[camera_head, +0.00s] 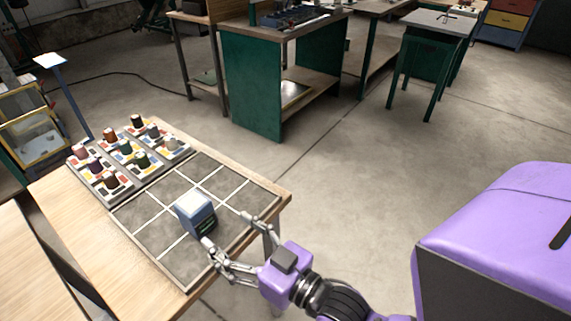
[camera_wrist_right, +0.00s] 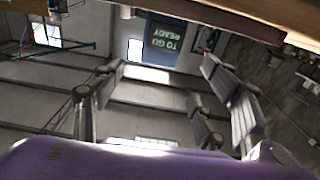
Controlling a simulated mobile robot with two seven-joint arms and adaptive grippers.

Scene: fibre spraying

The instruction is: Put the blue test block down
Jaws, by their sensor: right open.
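The blue test block (camera_head: 196,214) has a pale top and a dark label with green letters. In the head view it stands upright on the grey gridded mat (camera_head: 150,212), near its middle. My right gripper (camera_head: 226,230) is open and empty just to the lower right of the block. One fingertip is close to the block's lower corner; I cannot tell if it touches. In the right wrist view the open fingers (camera_wrist_right: 160,72) frame a gap, with the block's blue labelled face (camera_wrist_right: 170,40) beyond it, upside down. My left gripper is not in view.
The mat lies on a wooden table (camera_head: 60,200). Trays with several coloured spools (camera_head: 124,147) stand at its far left. Mat cells around the block are bare. A green workbench (camera_head: 252,85) stands behind, across open floor.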

